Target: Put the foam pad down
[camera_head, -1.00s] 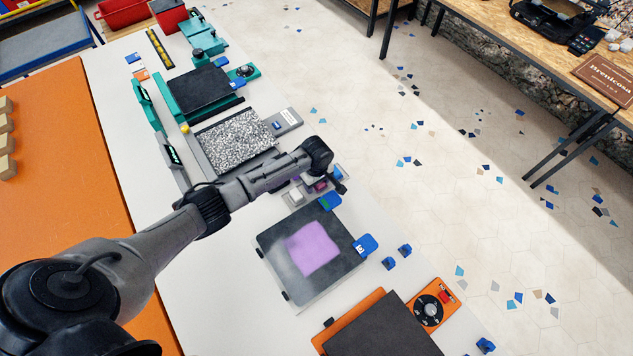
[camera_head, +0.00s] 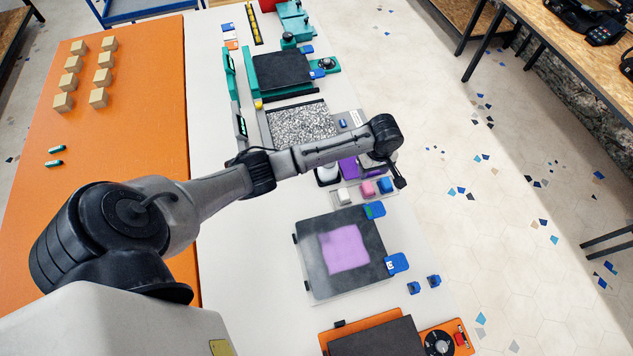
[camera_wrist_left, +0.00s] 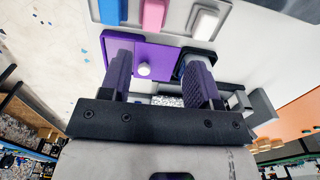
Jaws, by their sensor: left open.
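My left gripper (camera_wrist_left: 158,58) shows in the left wrist view with its two fingers apart. A purple flat piece with a white round knob (camera_wrist_left: 143,48) lies beyond and between the fingers; a gap or contact is hard to judge. Part of this purple piece shows under my arm in the head view (camera_head: 348,168). A lilac square (camera_head: 344,248) lies flat on a dark plate (camera_head: 318,284). I cannot tell for certain which of the two is the foam pad. My left fingertips are hidden behind the wrist in the head view. The right gripper is not in view.
A small tray holds a white block (camera_head: 344,195), a pink block (camera_head: 367,188) and a blue block (camera_head: 386,185) beside my left wrist. A speckled plate (camera_head: 300,122) lies behind the arm. Small blue clips (camera_head: 413,288) sit near the table's right edge.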

